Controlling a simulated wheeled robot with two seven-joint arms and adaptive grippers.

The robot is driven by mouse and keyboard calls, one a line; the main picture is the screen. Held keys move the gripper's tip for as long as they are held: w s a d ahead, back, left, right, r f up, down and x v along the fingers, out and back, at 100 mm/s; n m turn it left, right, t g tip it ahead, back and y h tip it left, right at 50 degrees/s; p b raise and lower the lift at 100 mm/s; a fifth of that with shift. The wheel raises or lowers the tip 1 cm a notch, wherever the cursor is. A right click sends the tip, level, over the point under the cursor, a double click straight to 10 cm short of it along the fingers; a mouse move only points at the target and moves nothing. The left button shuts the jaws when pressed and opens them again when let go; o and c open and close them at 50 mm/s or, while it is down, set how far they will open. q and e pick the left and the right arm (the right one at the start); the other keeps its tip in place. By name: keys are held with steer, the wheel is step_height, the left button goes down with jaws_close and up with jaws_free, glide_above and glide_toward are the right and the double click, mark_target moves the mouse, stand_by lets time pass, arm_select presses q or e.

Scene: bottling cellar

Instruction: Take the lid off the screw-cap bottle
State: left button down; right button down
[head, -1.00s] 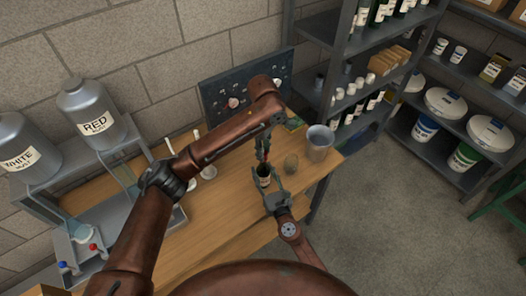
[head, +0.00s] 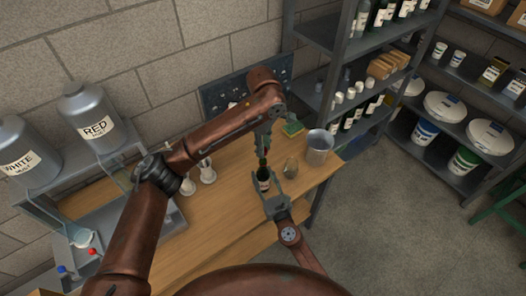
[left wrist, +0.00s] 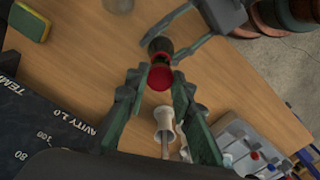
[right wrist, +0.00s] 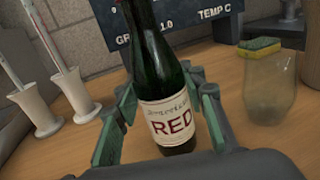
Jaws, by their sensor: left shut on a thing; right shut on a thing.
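The dark green screw-cap bottle (head: 263,180) stands upright, its white RED label (right wrist: 172,118) facing the right wrist camera. My right gripper (right wrist: 163,105) is shut on the bottle's body, one finger on each side. My left gripper (head: 264,152) points down from above and is shut on the red lid (left wrist: 160,78) at the bottle's top. In the left wrist view the lid sits between the fingertips, with the bottle's dark shoulder (left wrist: 160,46) just beyond. I cannot tell whether the lid is still touching the neck. The bottle's top is cut off in the right wrist view.
A glass jar (head: 290,166) and a grey bucket (head: 319,148) stand right of the bottle. A yellow-green sponge (head: 292,129) lies behind. White stands (right wrist: 78,98) holding thin instruments are to the left. A dark board (right wrist: 195,24) stands behind. The front wooden tabletop (head: 215,215) is clear.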

steer(key=c, duration=1.2)
jaws_free()
steer(key=shift+o, duration=0.2)
